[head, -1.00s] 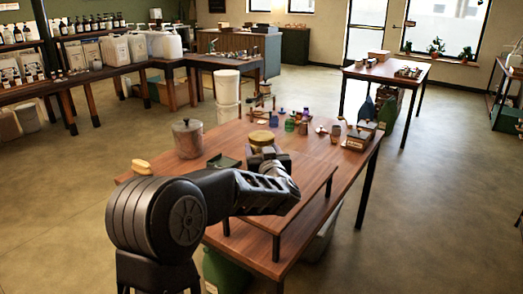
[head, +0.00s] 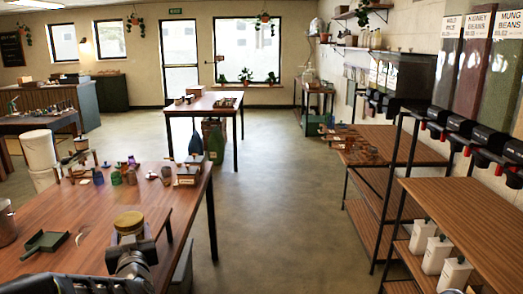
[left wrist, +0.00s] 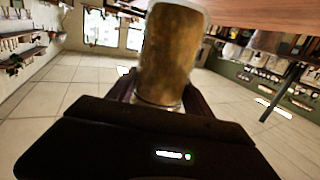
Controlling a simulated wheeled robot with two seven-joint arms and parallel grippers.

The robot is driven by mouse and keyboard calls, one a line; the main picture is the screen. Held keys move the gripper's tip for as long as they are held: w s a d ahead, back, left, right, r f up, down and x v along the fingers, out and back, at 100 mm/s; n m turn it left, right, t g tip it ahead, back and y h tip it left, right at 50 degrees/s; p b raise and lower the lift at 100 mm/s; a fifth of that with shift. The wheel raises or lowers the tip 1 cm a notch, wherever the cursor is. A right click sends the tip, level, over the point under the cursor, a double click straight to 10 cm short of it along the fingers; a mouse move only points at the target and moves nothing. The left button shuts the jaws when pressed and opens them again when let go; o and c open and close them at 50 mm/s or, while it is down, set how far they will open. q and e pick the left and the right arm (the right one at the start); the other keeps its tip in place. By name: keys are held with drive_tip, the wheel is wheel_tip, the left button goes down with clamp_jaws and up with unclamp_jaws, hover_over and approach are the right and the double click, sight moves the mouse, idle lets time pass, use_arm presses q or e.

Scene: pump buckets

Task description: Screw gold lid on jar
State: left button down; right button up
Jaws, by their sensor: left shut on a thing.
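A jar with a gold-coloured top (head: 129,222) shows at the lower left of the head view, above the wooden table. My left gripper (head: 133,258) is just below the gold top and shut on the jar. In the left wrist view the brownish, see-through jar (left wrist: 172,52) stands out between the dark fingers of my left gripper (left wrist: 158,103). I cannot tell whether the gold top is screwed down or only resting there. My right gripper is not in view.
The wooden table (head: 75,215) holds a green dustpan-like tray (head: 45,242) and several small jars and boxes along its far edge. A shelf rack (head: 470,215) with dispensers stands at the right. The floor aisle between is clear.

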use_arm(q)
drive_tip(key=s+d+f+m+h, duration=0.2)
drive_tip(key=d+f+h, duration=0.1)
drive_tip(key=d+f, duration=0.4)
drive_tip(key=s+d+f+m+t+h, duration=0.1)
drive_tip(key=s+d+f+m+h, duration=0.1)
drive_tip(key=d+f, duration=0.4)
drive_tip(key=d+m+h, duration=0.1)
drive_tip(key=d+h, duration=0.1)
drive_tip(key=d, duration=0.1)
drive_tip(key=shift+s+f+t, duration=0.25)
drive_tip(key=shift+f+t, duration=0.05)
drive_tip(key=shift+f, duration=0.05)
drive_tip(key=shift+d, duration=0.1)
drive_tip(key=s+d+f+m+g+h, duration=0.2)
drive_tip(key=s+d+f+m+h, duration=0.1)
drive_tip(key=d, duration=0.4)
drive_tip(key=s+d+f+m+g+h, duration=0.2)
drive_tip(key=s+d+f+m+h, duration=0.1)
drive_tip(key=s+d+m+h, duration=0.2)
drive_tip(key=s+d+h, duration=0.2)
drive_tip(key=d+h, duration=0.1)
drive_tip(key=shift+s+d+f+h, duration=0.15)
drive_tip(key=shift+s+f+h, duration=0.15)
drive_tip(key=shift+f, duration=0.1)
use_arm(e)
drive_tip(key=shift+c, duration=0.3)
